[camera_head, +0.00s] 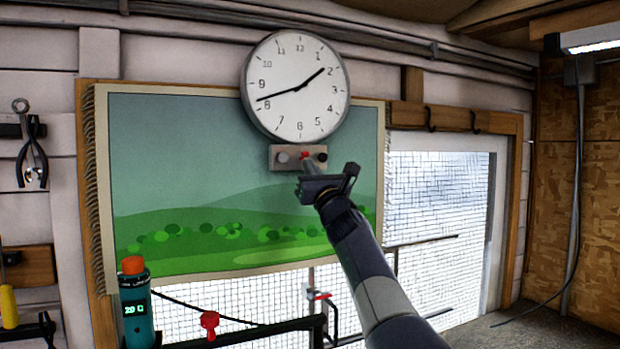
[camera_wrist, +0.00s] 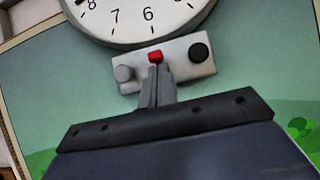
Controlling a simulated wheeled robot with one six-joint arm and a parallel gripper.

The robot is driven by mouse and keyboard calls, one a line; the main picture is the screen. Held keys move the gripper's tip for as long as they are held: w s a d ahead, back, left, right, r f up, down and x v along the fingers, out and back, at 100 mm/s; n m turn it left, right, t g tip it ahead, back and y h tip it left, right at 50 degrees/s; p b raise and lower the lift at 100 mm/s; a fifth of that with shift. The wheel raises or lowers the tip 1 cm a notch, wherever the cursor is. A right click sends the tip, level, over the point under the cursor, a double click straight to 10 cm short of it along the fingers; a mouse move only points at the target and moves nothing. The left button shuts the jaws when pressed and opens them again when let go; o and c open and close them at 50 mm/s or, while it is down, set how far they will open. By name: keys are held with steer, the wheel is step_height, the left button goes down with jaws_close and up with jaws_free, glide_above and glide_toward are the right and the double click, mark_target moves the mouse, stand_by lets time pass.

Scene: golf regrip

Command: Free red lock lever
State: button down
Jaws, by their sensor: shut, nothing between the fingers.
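Two red handle-like parts show low in the head view: a red knob (camera_head: 209,322) on a black bar, and a small red lever (camera_head: 318,296) by a metal rod. I cannot tell which is the lock lever. My gripper (camera_head: 306,173) is raised, far above both, in front of a small grey panel (camera_head: 289,165) under the clock. Its fingers are shut and empty. In the wrist view the fingertips (camera_wrist: 156,76) point at a red button (camera_wrist: 155,57) on this panel, just below it in the picture. I cannot tell whether they touch it.
The panel also has a grey knob (camera_head: 282,157) and a black knob (camera_head: 321,157). A round clock (camera_head: 296,110) hangs above it. A green landscape hanging (camera_head: 180,170) is behind. A teal bottle (camera_head: 137,305) stands lower left. A mesh window (camera_head: 440,200) is at right.

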steer(key=shift+f, duration=0.1)
steer(key=s+d+f+b, duration=0.1)
steer(key=s+d+b, duration=0.3)
steer(key=s+b, duration=0.3)
steer(key=s, duration=0.3)
steer(key=shift+s+d+f+b, duration=0.2)
steer(key=shift+s+f+b, duration=0.1)
stand_by(0.6)
steer(key=w+a+f+p, duration=0.2)
steer(key=w, duration=0.5)
steer(key=w+a+f+t+p, duration=0.1)
steer(key=w+a+f+p, duration=0.2)
steer(key=w, duration=0.3)
steer(key=shift+w+a, duration=0.35)
steer(key=shift+r+p, duration=0.2)
steer(key=shift+p, duration=0.15)
